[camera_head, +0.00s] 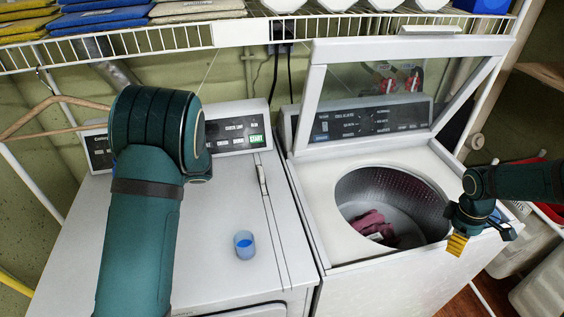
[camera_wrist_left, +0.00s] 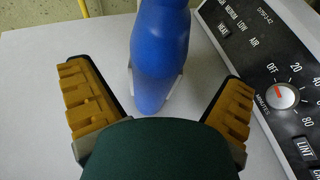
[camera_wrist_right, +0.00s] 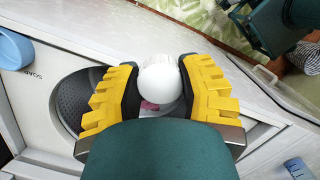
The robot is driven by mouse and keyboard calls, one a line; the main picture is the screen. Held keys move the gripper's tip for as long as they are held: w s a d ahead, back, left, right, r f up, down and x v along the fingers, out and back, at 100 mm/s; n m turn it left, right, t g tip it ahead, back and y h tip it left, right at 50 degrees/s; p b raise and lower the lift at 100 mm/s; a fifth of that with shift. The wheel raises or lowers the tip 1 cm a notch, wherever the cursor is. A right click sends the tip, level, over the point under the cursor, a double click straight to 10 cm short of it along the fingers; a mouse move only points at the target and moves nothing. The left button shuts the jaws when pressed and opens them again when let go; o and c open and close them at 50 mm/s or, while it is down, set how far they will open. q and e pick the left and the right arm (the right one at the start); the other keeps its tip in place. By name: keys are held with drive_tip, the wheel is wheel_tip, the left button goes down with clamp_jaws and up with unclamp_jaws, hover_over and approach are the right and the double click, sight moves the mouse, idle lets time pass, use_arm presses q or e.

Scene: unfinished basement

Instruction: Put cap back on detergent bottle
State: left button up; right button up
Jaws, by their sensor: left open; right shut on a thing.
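A blue bottle (camera_wrist_left: 160,45) is on the white dryer top in the left wrist view, between the spread fingers of my left gripper (camera_wrist_left: 158,100). The fingers stand apart from it on both sides. Part of it is hidden by my wrist, and its mouth cannot be made out. My right gripper (camera_head: 457,244) is over the washer's right edge. In the right wrist view it is shut on a white rounded thing (camera_wrist_right: 160,84), which may be the cap.
A small cup with blue liquid (camera_head: 245,246) stands on the dryer (camera_head: 215,275) near its front. The washer (camera_head: 312,215) has its lid (camera_head: 320,85) raised and a dark pink cloth (camera_head: 370,223) in its drum. A wire shelf (camera_head: 160,42) with folded cloths runs above. A wooden hanger (camera_head: 40,118) hangs left.

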use_arm(q)
drive_tip(key=x, duration=0.5)
drive_tip(key=shift+s+a+r, duration=0.1)
drive_tip(key=shift+a+r, duration=0.1)
idle(0.3)
drive_tip(key=c, duration=1.4)
